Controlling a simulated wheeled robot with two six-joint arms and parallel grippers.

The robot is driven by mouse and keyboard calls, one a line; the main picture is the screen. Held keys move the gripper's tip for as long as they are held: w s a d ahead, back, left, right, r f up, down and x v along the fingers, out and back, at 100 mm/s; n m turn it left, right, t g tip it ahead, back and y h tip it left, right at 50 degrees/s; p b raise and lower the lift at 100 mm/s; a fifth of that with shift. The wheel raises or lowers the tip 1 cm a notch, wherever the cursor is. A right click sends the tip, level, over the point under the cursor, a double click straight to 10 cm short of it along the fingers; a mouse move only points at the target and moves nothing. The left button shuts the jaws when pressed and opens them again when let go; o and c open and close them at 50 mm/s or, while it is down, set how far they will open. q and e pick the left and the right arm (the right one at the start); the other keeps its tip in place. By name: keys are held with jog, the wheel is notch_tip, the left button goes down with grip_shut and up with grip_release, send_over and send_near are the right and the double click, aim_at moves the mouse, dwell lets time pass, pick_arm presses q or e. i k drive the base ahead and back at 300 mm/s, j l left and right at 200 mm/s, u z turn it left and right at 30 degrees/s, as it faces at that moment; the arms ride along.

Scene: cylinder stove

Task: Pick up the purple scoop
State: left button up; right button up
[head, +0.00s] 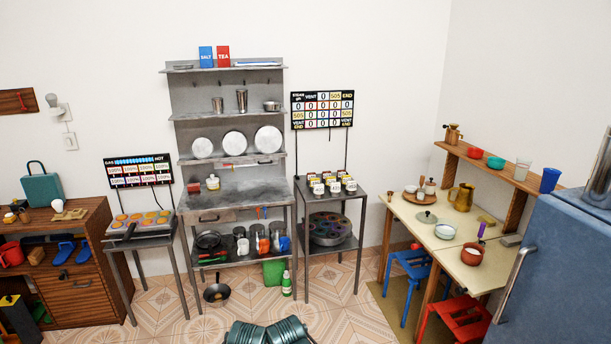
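A small purple upright piece (481,231) shows on the pale table (430,236) at the right. It looks like the handle of the purple scoop; its lower part is too small to make out. It stands just behind a red-brown pot (472,254) with white contents. I cannot tell whether it rests in the pot or beside it.
A blue fridge-like cabinet (560,270) stands at the right, close to the table. A blue stool (408,268) and a red stool (459,318) stand at the table. A frying pan (216,292) and a green bottle (287,284) stand on the tiled floor.

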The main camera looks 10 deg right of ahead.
aim_at(482, 228)
jog(key=i+z, duration=0.25)
jog(key=i, duration=0.25)
jog(key=i+z, duration=0.25)
jog(key=i, duration=0.3)
jog(key=i+j+z, duration=0.3)
jog(key=i, duration=0.2)
jog(key=i+l+z, duration=0.15)
jog(key=i+z, duration=0.5)
jog(key=z, duration=0.15)
jog(key=i+j+z, duration=0.1)
jog(key=i+z, duration=0.25)
jog(key=i+j+z, duration=0.15)
jog(key=i+z, duration=0.25)
jog(key=i+j+z, duration=0.2)
jog(key=i+z, duration=0.25)
